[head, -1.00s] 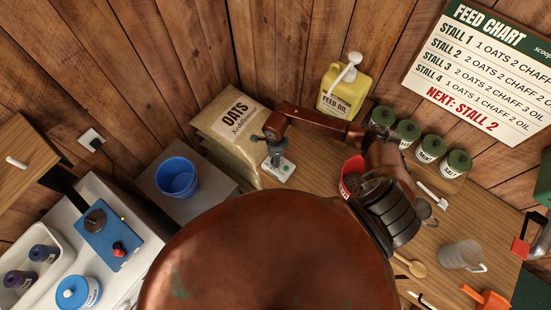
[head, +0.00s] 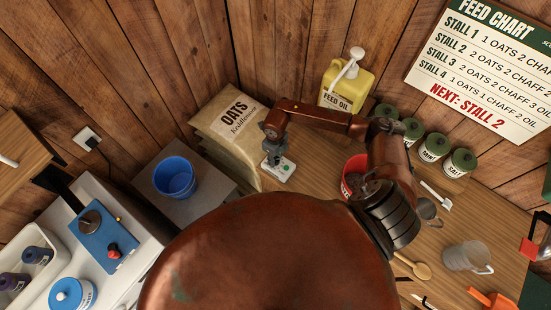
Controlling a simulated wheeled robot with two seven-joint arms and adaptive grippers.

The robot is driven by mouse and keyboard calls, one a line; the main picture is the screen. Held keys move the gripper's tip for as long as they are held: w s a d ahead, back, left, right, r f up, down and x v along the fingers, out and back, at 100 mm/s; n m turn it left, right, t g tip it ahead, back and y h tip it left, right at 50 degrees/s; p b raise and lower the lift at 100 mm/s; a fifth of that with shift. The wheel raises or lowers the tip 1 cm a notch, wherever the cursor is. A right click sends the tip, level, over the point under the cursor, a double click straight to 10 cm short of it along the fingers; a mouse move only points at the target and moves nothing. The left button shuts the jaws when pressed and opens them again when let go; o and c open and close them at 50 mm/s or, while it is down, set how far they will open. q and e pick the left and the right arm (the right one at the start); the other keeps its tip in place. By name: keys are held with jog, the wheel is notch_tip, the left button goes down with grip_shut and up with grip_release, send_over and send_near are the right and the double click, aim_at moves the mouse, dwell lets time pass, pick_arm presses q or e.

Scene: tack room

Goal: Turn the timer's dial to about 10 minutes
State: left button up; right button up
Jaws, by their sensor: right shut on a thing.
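The timer (head: 287,174) looks like a small white box with a green spot on its face. It lies on the wooden bench in front of the oats sack, in the middle of the head view. My right gripper (head: 274,160) reaches down over the timer's left part from the copper-coloured arm. It is shut on the timer's dial, which the fingers hide. The dial's marks and setting are too small and covered to read. My left gripper is not in view.
The oats sack (head: 228,122) stands close behind the timer and a yellow feed oil jug (head: 344,88) farther back. A red tub (head: 352,178) is to the right.

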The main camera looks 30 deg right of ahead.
jog(key=shift+m, duration=1.5)
jog(key=shift+b, duration=0.3)
jog(key=o, duration=1.1)
jog(key=shift+o, duration=0.2)
notch_tip(320, 180, up, 12)
